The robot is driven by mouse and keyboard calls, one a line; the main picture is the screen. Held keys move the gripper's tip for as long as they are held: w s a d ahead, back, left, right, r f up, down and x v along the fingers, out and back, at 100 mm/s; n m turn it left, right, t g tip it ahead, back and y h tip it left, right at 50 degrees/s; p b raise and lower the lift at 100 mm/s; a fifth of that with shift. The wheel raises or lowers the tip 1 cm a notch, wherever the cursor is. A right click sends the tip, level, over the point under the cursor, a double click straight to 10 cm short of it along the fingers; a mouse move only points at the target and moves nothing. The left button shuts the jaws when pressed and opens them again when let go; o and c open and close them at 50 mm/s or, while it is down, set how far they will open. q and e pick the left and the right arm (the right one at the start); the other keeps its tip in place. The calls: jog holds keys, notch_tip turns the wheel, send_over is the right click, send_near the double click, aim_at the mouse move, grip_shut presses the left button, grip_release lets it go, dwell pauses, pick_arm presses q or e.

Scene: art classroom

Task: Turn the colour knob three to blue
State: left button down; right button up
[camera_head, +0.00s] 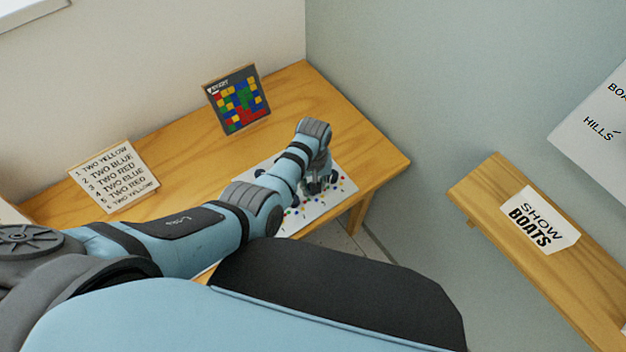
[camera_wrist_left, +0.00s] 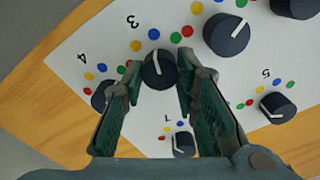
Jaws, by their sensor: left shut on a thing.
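Knob three (camera_wrist_left: 160,70) is dark and round with a white pointer line, on a white panel near a printed 3. My left gripper (camera_wrist_left: 163,80) is shut on it, one finger on each side. The pointer line points up in the wrist view, leaning slightly left, roughly toward the blue dot (camera_wrist_left: 154,34). Yellow (camera_wrist_left: 136,45), red and green dots lie around that knob. In the head view my left gripper (camera_head: 313,185) reaches down over the panel (camera_head: 343,181), and my arm hides the knob there. My right gripper is not in view.
Close by are a knob (camera_wrist_left: 103,93) near the 4, one (camera_wrist_left: 184,144) near the 1, one (camera_wrist_left: 278,107) near the 5, and a larger knob (camera_wrist_left: 227,35). A colour-grid board (camera_head: 238,100) and a list card (camera_head: 114,176) stand on the wooden table (camera_head: 300,90).

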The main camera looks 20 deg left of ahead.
pick_arm(q)
jog(key=shift+w+m, duration=0.1)
jog(key=shift+m, duration=0.4)
jog(key=c, duration=1.2)
grip_release()
jog(key=shift+c, duration=0.2)
notch_tip(320, 180, up, 12)
